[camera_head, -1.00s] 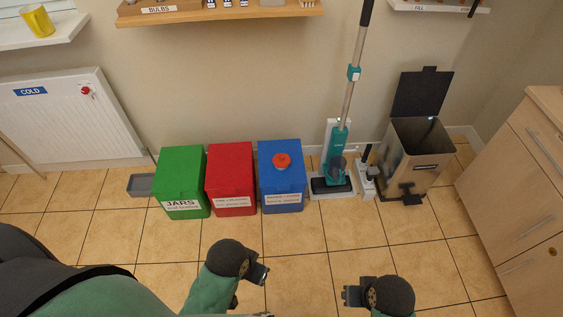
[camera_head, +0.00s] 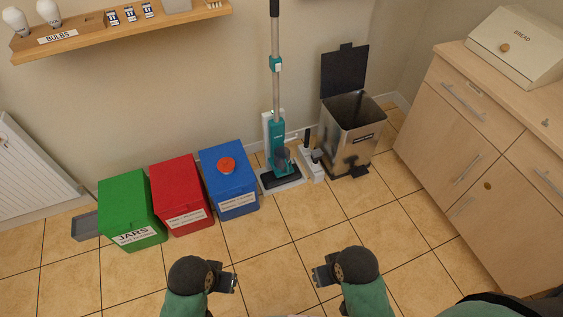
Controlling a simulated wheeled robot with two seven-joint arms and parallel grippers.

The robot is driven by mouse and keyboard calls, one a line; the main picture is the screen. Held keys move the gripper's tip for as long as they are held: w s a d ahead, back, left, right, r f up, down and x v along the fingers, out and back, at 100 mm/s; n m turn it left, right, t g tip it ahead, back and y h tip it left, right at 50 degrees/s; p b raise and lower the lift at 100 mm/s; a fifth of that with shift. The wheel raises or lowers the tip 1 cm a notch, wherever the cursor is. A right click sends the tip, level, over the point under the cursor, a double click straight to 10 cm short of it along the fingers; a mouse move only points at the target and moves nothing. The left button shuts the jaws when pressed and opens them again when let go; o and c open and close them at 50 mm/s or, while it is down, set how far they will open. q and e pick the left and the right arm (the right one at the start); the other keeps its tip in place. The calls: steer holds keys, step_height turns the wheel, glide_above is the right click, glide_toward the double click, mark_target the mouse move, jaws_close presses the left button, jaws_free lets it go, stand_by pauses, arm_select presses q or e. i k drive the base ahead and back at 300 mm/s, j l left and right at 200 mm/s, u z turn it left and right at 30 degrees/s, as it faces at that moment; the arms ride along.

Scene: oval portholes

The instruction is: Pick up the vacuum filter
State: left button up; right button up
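A teal upright vacuum (camera_head: 279,145) with a long grey pole stands on a pale base against the wall. A round orange-red piece (camera_head: 227,165) lies on the lid of the blue box (camera_head: 235,202); I cannot tell whether it is the vacuum filter. No other separate filter can be made out. My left gripper (camera_head: 228,283) and my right gripper (camera_head: 322,275) are low in the view, over the floor in front of the boxes and vacuum, apart from all of them. Both look empty. Their finger gaps are too small to read.
Red (camera_head: 182,195) and green (camera_head: 132,209) boxes stand left of the blue one. A metal pedal bin (camera_head: 353,135) with its lid up stands right of the vacuum. A wooden cabinet (camera_head: 440,140) fills the right. The tiled floor before the boxes is clear.

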mark_target(226, 165)
steer(key=j+z, duration=0.3)
steer(key=j, duration=0.3)
steer(key=j+z, duration=0.25)
steer(key=j, duration=0.4)
steer(key=j+z, duration=0.3)
steer(key=j, duration=0.3)
steer(key=k+j+z, duration=0.1)
steer(key=j+z, duration=0.2)
steer(key=j, duration=0.3)
